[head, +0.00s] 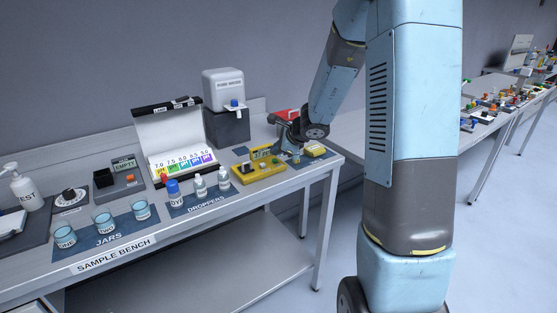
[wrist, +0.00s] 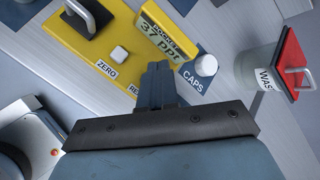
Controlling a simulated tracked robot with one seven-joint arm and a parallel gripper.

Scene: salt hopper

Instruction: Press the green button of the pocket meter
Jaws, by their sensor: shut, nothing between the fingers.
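The yellow pocket meter (head: 258,171) lies near the right end of the bench. In the wrist view, the meter (wrist: 72,45) has a raised display (wrist: 163,31) reading 37 ppt, and a white button (wrist: 119,53) by the label ZERO. A second label starting "RE" is partly covered by my fingers. No green button shows; the area at my fingertips is hidden. My gripper (wrist: 158,68) is shut and empty, its tips over the meter's edge below the display; I cannot tell whether they touch. In the head view my wrist is just right of the meter.
A white cap (wrist: 207,65) lies on the blue CAPS mat. The red-lidded waste bin (wrist: 288,58) stands to the right. In the head view, dropper bottles (head: 200,186), blue jars (head: 104,222) and a white dispenser (head: 223,88) stand left of the meter.

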